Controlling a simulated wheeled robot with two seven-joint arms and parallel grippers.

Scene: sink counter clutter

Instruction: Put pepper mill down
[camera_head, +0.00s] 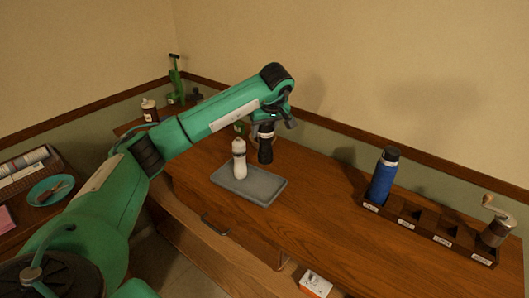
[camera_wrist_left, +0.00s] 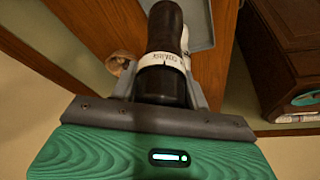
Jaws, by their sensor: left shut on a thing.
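The pepper mill (camera_head: 265,150) is dark with a white labelled band. It hangs upright below my left gripper (camera_head: 268,117), which is shut on it. In the left wrist view the pepper mill (camera_wrist_left: 165,28) sits between the fingers of the gripper (camera_wrist_left: 165,95), its dark end pointing away. It is over the wooden counter (camera_head: 330,215), just behind the grey tray (camera_head: 262,196); I cannot tell whether its base touches the surface. My right gripper is not in view.
A white bottle (camera_head: 239,162) stands on the tray, close to the pepper mill. A labelled dark rack (camera_head: 425,232) at right holds a blue flask (camera_head: 384,175) and a hand grinder (camera_head: 496,230). The counter between tray and rack is clear. A brown-topped jar (camera_head: 150,110) stands behind my arm.

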